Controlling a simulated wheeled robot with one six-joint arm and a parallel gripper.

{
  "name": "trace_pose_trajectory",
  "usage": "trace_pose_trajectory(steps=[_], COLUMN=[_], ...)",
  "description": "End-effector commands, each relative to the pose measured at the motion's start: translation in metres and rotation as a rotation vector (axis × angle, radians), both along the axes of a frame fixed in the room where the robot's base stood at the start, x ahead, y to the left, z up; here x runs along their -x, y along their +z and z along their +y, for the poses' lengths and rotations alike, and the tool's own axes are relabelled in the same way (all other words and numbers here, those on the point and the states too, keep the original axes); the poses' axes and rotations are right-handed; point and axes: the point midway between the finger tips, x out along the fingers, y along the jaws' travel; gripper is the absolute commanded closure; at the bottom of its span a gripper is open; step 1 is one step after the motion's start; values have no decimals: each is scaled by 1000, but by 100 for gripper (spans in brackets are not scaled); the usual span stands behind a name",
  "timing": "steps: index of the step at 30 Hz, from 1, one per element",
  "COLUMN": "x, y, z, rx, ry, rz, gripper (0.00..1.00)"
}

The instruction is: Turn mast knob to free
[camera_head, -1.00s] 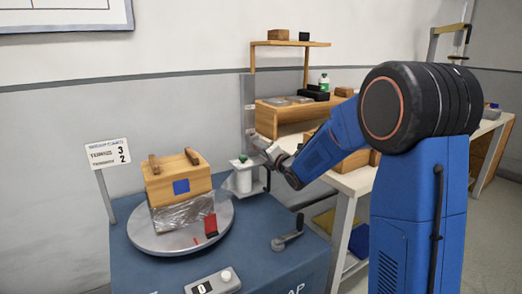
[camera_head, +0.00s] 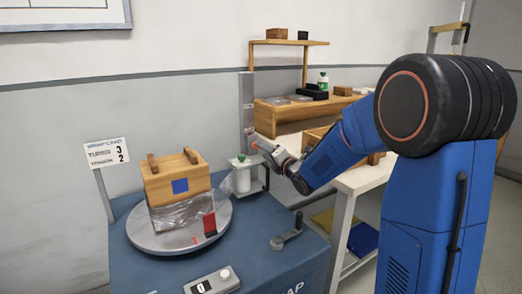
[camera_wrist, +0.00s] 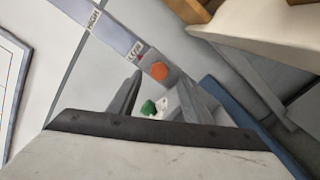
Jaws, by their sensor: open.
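The mast (camera_head: 246,105) is a grey upright post behind the blue machine. In the wrist view its orange knob (camera_wrist: 159,72) sits on the grey strip (camera_wrist: 112,32), near the labels HIGH and LOW. The knob is small in the head view (camera_head: 254,146), beside my gripper (camera_head: 263,147). In the wrist view my gripper (camera_wrist: 162,92) is open, with nothing held. The knob shows beyond the fingertips and appears apart from them. The knob's set position cannot be read.
A crank (camera_head: 287,232) is at front right. A workbench (camera_head: 366,176) stands behind my arm.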

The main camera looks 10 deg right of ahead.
Motion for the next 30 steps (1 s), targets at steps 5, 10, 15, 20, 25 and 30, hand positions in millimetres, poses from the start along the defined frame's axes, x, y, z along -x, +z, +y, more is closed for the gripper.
trace_pose_trajectory(steps=[5,10,15,20,25,30], x=[36,68,97,115,123,124], y=[0,0,0,0,-1,-1], z=[-12,-23,-32,-38,-40,-40], rx=[0,1,1,1,0,0], ry=[-2,-2,-1,-1,0,0], rz=[0,0,0,-1,1,1], gripper=[55,55,55,55,55,55])
